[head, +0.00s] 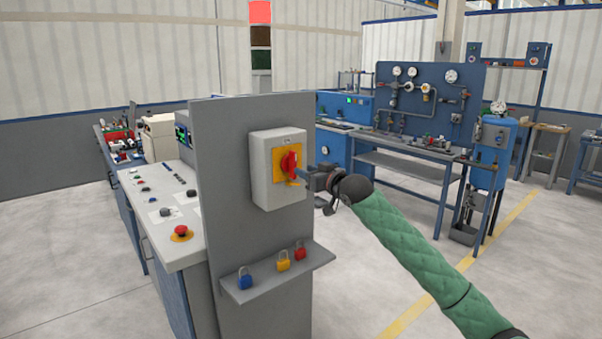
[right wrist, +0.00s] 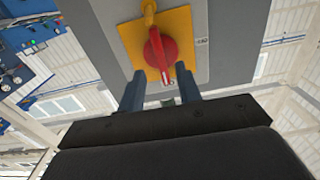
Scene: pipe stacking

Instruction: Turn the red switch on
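The red switch (head: 289,161) is a rotary handle on a yellow plate, on the front of a light grey box (head: 262,172) fixed to a grey upright panel. In the right wrist view the red handle (right wrist: 156,52) points toward my gripper, with a yellow piece (right wrist: 149,8) at its far end. My right gripper (head: 309,172) is just right of the switch in the head view. In the right wrist view its two fingers (right wrist: 161,84) stand apart, one on each side of the handle's near tip. I cannot tell whether they touch it. My left gripper is not in view.
A small shelf (head: 277,273) below the box holds blue, yellow and red padlocks. A console (head: 165,210) with buttons and a red emergency knob stands left of the panel. A blue workbench (head: 420,165) with gauges stands behind. The floor at the right is mostly clear.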

